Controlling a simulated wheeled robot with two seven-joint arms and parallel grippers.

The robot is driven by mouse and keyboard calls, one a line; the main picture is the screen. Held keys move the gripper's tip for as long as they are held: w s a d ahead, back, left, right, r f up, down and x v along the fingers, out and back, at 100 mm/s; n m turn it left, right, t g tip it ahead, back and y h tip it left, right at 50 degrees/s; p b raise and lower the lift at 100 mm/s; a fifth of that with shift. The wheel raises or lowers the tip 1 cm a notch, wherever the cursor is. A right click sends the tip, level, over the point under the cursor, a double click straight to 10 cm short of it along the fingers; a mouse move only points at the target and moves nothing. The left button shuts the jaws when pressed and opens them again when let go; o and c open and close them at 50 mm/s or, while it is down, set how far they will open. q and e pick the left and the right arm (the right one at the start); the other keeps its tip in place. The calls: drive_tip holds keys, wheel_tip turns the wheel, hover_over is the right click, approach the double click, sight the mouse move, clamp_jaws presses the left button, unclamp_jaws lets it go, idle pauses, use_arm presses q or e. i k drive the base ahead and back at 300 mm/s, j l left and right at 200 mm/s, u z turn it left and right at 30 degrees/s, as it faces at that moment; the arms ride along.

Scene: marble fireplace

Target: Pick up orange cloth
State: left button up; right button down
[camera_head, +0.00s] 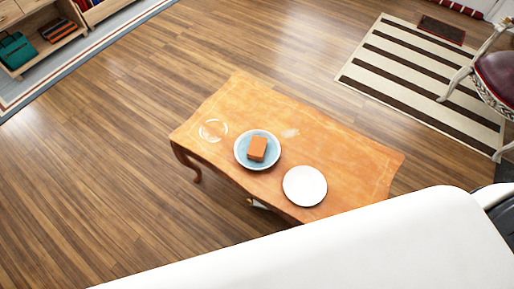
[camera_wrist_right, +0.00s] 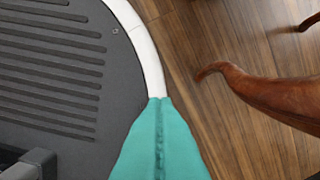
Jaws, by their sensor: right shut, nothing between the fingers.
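A small orange folded piece (camera_head: 257,147), which looks like the orange cloth, lies on a light blue plate (camera_head: 241,158) with a pale rim. The plate stands on a wooden table (camera_head: 340,157) in the head view. My right gripper (camera_wrist_right: 161,101) shows in the right wrist view with its teal fingers pressed together, nothing between them. It hangs low over my dark base, with a curved brown table leg (camera_wrist_right: 270,92) to its right. The cloth is not in that view. Neither gripper shows in the head view.
A white plate (camera_head: 305,186) stands beside the blue one. A clear round glass item (camera_head: 213,130) is near the table's left end. A striped rug (camera_head: 425,80) and a chair (camera_head: 497,75) are at the upper right. Wooden floor (camera_head: 100,170) left of the table is clear.

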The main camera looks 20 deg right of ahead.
sight(255, 152)
drive_tip(key=i+j+z, duration=0.15)
drive_tip(key=j+z, duration=0.25)
drive_tip(key=i+j+z, duration=0.1)
drive_tip(key=j+z, duration=0.3)
drive_tip(key=j, duration=0.25)
drive_tip(key=j+z, duration=0.4)
drive_tip(key=j, duration=0.2)
